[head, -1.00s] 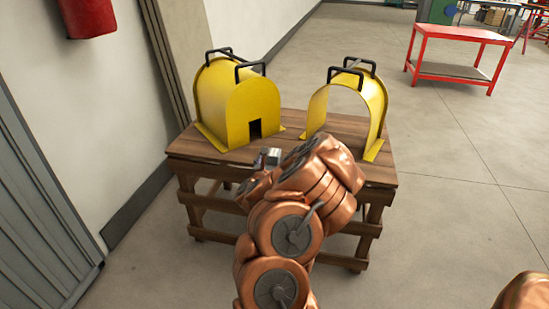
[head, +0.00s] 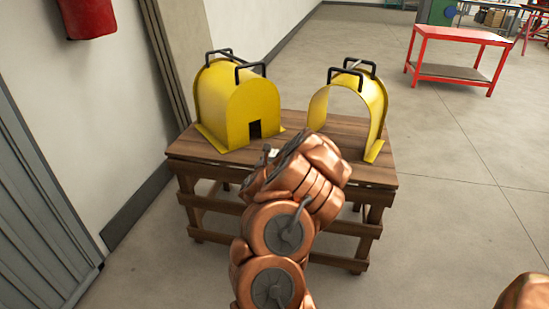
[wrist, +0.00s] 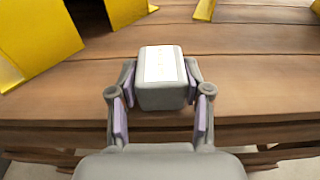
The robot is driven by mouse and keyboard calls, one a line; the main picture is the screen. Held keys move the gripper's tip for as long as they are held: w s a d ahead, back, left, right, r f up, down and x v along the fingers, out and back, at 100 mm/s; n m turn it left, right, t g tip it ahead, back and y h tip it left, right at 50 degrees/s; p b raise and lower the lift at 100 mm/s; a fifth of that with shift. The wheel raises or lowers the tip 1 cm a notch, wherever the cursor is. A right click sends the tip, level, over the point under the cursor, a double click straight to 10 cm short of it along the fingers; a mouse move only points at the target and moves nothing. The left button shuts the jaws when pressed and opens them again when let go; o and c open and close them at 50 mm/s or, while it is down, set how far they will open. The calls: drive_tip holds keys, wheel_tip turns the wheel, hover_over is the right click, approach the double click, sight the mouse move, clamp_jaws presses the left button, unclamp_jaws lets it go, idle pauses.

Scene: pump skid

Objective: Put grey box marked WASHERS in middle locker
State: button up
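The grey box (wrist: 146,98) shows in the wrist view with a white label on top; the lettering is too faint to read. My gripper (wrist: 161,82) has a finger against each side of it and looks shut on it. The box is at the near edge of the wooden bench top; I cannot tell whether it rests there or is lifted slightly. In the head view my copper-coloured arm hides most of the gripper and box, and only a small pale patch shows. No middle locker can be made out.
Two yellow arched covers with black handles, left (head: 238,105) and right (head: 374,105), stand on the wooden bench (head: 215,166). A grey ribbed panel (head: 40,200) is at the left by the wall. A red table (head: 460,72) stands back right. The floor right of the bench is clear.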

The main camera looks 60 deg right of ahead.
clamp_jaws()
